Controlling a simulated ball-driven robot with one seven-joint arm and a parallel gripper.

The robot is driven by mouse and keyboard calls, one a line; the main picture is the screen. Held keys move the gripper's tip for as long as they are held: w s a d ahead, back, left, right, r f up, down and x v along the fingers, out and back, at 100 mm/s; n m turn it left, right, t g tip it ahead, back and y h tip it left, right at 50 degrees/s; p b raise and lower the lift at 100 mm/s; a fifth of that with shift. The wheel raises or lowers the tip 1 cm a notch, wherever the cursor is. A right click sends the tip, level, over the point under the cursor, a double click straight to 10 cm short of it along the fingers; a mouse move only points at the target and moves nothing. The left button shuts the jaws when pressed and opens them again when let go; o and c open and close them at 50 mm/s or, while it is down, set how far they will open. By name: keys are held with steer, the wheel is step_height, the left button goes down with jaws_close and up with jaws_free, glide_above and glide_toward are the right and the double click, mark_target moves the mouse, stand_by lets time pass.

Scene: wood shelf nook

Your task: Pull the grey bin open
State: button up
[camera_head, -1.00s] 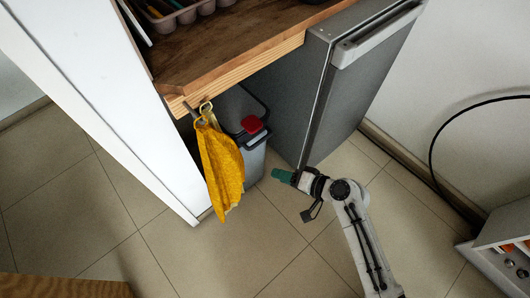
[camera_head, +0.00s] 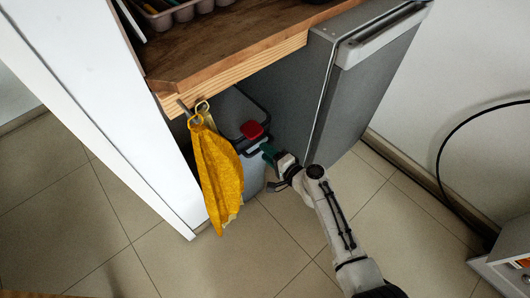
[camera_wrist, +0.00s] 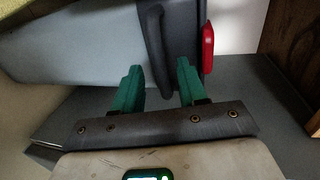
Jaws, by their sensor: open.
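The grey bin (camera_head: 252,171) stands under the wooden counter, with a dark rim and a red piece (camera_head: 251,129) at its front top. In the wrist view the bin (camera_wrist: 75,45) lies sideways, with its dark handle (camera_wrist: 153,48) and the red piece (camera_wrist: 208,47) at its right end. My gripper (camera_head: 268,152) is at the bin's front, just below the red piece. In the wrist view my gripper (camera_wrist: 158,75) has its two green fingers apart, one on each side of the handle's end. I cannot tell whether they touch it.
A yellow cloth (camera_head: 218,175) hangs from a hook at the counter edge, close left of the bin. A grey fridge (camera_head: 350,85) stands to the right. The wooden counter (camera_head: 225,50) is above. The tiled floor (camera_head: 140,250) in front is clear.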

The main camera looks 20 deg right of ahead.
steer(key=shift+x, duration=0.8)
jaws_close()
